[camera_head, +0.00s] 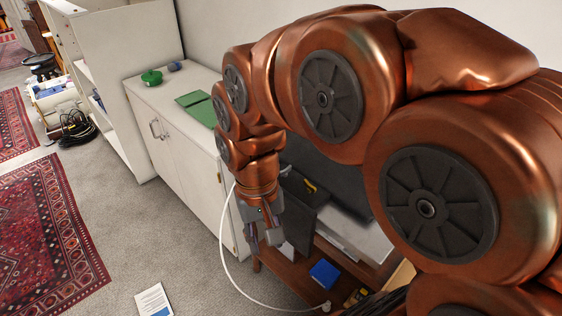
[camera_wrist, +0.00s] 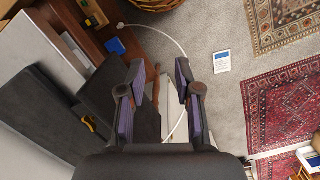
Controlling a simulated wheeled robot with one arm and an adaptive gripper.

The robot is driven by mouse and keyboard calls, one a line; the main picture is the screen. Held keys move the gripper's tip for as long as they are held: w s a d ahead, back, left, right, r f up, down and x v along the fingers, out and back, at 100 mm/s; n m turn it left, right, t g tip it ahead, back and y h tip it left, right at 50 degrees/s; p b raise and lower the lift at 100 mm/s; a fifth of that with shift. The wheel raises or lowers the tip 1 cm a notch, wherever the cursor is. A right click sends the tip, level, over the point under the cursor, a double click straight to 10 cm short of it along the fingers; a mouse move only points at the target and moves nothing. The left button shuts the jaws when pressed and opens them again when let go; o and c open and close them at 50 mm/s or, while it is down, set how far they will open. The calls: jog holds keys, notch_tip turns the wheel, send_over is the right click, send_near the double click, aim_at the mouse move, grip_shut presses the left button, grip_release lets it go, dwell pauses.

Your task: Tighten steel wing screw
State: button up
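I cannot make out a steel wing screw in either view; it may be hidden or too small to tell. My gripper (camera_head: 263,240) points down beside the wooden furniture in the head view. In the wrist view my gripper (camera_wrist: 160,72) has its two purple-padded fingers spread apart, with nothing seen held between them. Dark panels (camera_wrist: 42,112) lie to the left of the fingers in the wrist view, with a small yellow item (camera_wrist: 89,123) on them. My arm hides part of the furniture in the head view.
A wooden shelf (camera_head: 292,284) bears a blue box (camera_head: 324,273). A white cable (camera_head: 224,236) loops above the carpet close to my gripper. The white cabinet (camera_head: 183,150) carries a green tin (camera_head: 151,78) and a green folder (camera_head: 199,106). A white booklet (camera_head: 153,300) lies on open carpet.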

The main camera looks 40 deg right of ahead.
jog(key=w+d+r+m, duration=0.1)
jog(key=w+d+m, duration=0.3)
jog(key=w, duration=0.4)
jog(key=m+t+b, duration=0.1)
jog(key=m+b, duration=0.1)
jog(key=m, duration=0.7)
send_over(289, 166)
jog(key=shift+f, duration=0.55)
jog(key=shift+d+f+p, duration=0.1)
jog(key=shift+p, duration=0.2)
jog(key=shift+f+p, duration=0.85)
jog(key=shift+f, duration=2.95)
grip_shut()
